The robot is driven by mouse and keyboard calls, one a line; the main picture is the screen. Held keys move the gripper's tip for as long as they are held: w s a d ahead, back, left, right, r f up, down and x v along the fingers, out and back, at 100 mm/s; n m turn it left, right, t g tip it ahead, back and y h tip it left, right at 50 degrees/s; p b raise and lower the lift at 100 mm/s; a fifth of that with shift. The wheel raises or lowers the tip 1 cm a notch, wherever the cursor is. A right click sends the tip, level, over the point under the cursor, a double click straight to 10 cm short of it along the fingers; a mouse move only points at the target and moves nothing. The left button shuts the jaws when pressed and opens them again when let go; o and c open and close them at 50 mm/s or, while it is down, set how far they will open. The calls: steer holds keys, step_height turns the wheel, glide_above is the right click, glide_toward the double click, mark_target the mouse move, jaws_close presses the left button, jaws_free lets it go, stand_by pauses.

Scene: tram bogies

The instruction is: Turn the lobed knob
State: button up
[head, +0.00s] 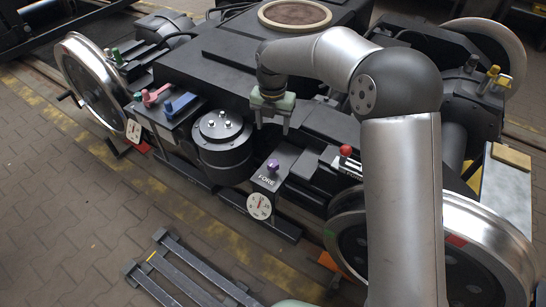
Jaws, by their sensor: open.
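A small purple knob (273,166) sits on top of a dark box marked FORE (266,180), near the middle of the head view. It looks like the lobed knob, but its lobes are too small to make out clearly. My gripper (272,127) points down above and behind the knob, over the bogie's dark frame. Its two fingers are apart with nothing between them. The gripper is clear of the knob and does not touch it.
A round black canister (222,140) stands left of the FORE box. A red ball-topped lever (345,152) stands to the right. Pink (155,95) and blue (180,104) handles lie left. A slatted rack (185,275) is on the floor.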

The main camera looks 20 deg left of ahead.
mark_target(273, 163)
step_height(273, 163, down, 16)
steer(key=b, duration=0.3)
steer(key=c, duration=1)
